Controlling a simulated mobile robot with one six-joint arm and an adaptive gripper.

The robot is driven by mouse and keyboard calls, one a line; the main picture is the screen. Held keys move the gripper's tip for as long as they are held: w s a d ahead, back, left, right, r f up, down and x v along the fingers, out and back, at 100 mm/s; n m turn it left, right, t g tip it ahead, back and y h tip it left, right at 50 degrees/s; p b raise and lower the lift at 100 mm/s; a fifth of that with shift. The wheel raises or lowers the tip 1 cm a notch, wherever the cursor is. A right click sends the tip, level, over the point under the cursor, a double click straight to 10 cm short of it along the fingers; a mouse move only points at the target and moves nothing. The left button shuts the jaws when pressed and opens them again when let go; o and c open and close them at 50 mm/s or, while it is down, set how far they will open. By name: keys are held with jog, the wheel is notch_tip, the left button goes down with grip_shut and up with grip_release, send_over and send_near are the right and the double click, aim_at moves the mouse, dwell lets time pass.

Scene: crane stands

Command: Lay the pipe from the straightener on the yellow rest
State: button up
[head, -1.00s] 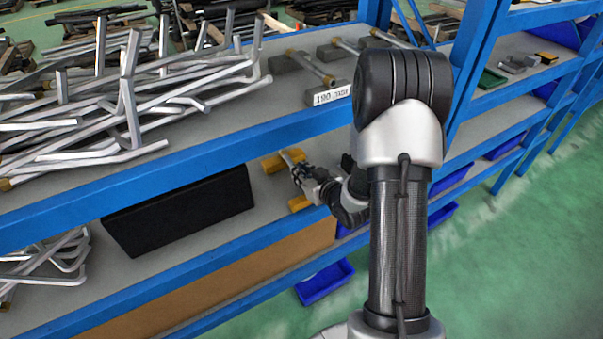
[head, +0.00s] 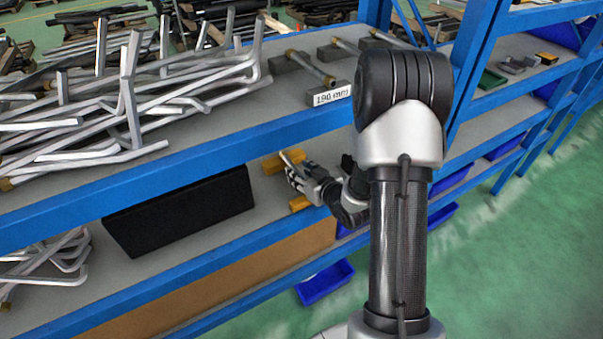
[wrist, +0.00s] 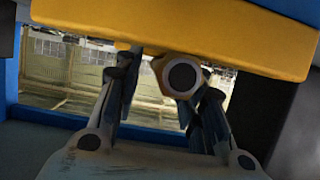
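The yellow rest shows as two yellow blocks on the lower shelf, a far one (head: 273,165) and a near one (head: 299,203). A large yellow face of it (wrist: 220,38) fills the top of the wrist view. The pipe (head: 292,156) is at the far block, mostly hidden by my gripper. In the wrist view its brass hex end (wrist: 181,76) faces the camera and overlaps the yellow edge. My gripper (head: 292,174) is low over the rest. Its fingers (wrist: 160,88) stand apart either side of the pipe end, with a gap on the left. Contact on the right is unclear.
A black box (head: 180,212) stands left of the rest. The upper shelf holds a heap of bent metal tubes (head: 120,100) and the straightener blocks with a 190 mm label (head: 333,95). The blue shelf beam (head: 215,160) runs above my gripper.

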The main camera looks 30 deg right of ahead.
jog(key=shift+s, duration=0.1)
jog(key=v, duration=0.7)
jog(key=shift+s+r, duration=0.15)
